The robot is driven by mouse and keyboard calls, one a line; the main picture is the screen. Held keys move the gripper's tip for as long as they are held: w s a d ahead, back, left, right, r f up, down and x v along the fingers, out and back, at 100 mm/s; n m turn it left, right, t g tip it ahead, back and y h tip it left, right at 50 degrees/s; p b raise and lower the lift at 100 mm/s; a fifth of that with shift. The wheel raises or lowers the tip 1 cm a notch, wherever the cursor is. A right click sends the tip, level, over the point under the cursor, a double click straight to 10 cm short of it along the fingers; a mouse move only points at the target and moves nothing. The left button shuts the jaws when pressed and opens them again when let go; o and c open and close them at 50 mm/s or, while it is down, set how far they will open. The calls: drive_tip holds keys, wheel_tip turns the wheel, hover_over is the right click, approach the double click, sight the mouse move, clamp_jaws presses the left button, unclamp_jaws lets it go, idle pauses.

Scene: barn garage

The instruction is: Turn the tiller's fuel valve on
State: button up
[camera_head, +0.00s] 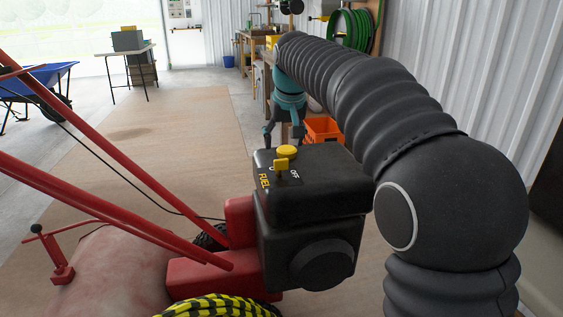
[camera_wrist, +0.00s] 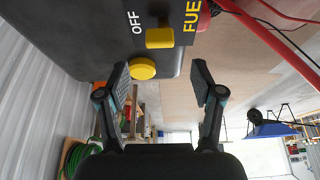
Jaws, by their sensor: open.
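The tiller's black engine (camera_head: 310,215) stands on the red frame, near the middle of the head view. On its top is a small yellow fuel valve lever (camera_head: 281,165), beside the "FUEL" and "OFF" lettering. The lever also shows in the wrist view (camera_wrist: 160,38), close to the word "OFF". A round yellow knob (camera_head: 287,151) sits just behind the lever; in the wrist view it (camera_wrist: 142,69) appears between the fingertips, nearer the left one. My gripper (camera_wrist: 160,84) is open and empty. In the head view it is behind the engine, its fingertips partly hidden.
Red handlebars (camera_head: 130,180) with a dark cable cross the left. Behind are an orange crate (camera_head: 323,130), a workbench and a green hose (camera_head: 358,30). A blue wheelbarrow (camera_head: 40,80) stands far left. The floor mat is mostly clear.

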sight(281, 159)
drive_tip(key=x, duration=0.8)
drive_tip(key=shift+b, duration=0.35)
drive_tip(key=c, duration=1.1)
